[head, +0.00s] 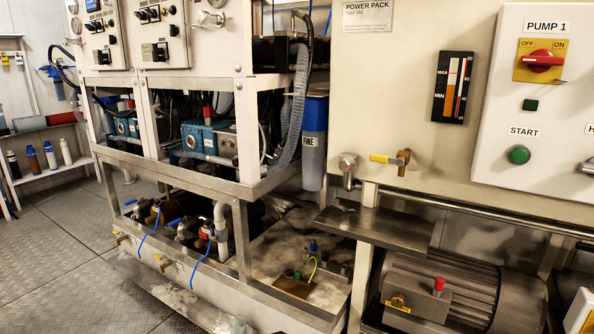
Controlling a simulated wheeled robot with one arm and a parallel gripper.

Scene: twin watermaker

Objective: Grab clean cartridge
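Several upright cartridge-like cylinders stand in a row on a low white shelf (55,176) at the far left. A blue-topped filter housing marked FINE (314,145) hangs on the frame at centre. My gripper is not in view.
Metal-plate floor (60,240) lies open before the shelf. The watermaker frame (180,178) with pumps and hoses stands at centre. A low metal ledge (165,290) juts out at its front. A power pack panel (410,100) and a motor (450,290) fill the right.

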